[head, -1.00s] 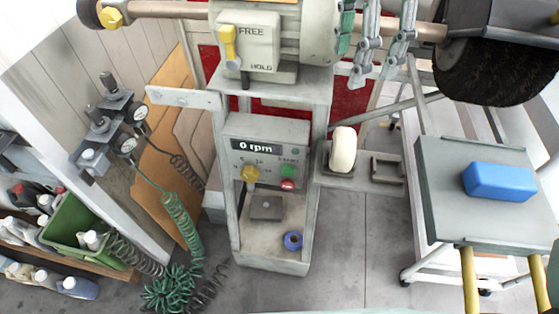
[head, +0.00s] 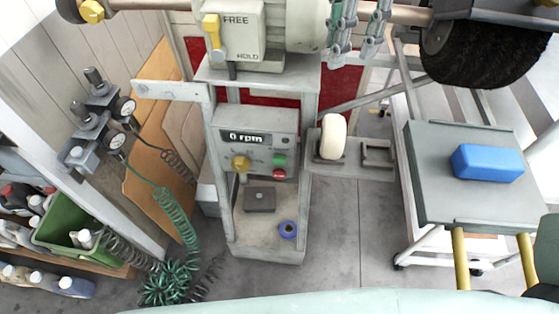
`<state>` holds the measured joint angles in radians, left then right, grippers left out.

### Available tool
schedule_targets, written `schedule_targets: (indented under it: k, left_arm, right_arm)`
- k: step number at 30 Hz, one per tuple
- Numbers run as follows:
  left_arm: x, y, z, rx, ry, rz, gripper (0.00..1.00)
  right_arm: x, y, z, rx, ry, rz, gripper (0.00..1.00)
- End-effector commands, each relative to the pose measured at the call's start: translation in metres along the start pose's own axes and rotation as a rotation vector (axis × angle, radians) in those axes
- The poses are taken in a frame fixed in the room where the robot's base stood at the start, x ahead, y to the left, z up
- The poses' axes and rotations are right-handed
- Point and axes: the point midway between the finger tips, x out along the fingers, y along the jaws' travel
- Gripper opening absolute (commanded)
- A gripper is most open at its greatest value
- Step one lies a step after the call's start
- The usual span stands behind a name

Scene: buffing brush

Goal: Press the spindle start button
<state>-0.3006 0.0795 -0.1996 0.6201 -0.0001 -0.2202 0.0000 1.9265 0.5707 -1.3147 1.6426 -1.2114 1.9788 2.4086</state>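The grey control panel (head: 255,147) stands at the middle of the head view on a grey pedestal. Its display (head: 246,138) reads 0 rpm. A green button (head: 280,160) sits on the panel's right side, just above a red button (head: 279,174). The small lettering by them is too blurred to read. A yellow knob (head: 240,162) is on the panel's left side. Part of my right gripper or its arm (head: 546,250) shows dark at the right edge, far from the panel; its fingers cannot be made out. My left gripper is not in view.
Above the panel is a FREE/HOLD box (head: 237,33) with a yellow lever. A bracket shelf with a white block (head: 333,138) juts out right of the panel. A grey cart (head: 440,195) carries a blue block (head: 487,162). Coiled green hoses (head: 175,215) hang at left.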

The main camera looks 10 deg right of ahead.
Motion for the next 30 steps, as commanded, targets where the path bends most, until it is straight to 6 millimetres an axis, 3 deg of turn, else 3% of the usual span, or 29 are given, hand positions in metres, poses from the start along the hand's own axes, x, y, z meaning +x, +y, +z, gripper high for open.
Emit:
schedule_targets:
  k: [8,30]
  left_arm:
    - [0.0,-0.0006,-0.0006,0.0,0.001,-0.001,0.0]
    - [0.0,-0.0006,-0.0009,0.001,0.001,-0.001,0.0]
  right_arm:
    - [0.0,0.0,0.0,0.0,0.0,0.0,0.0]
    - [0.0,0.0,0.0,0.0,0.0,0.0,0.0]
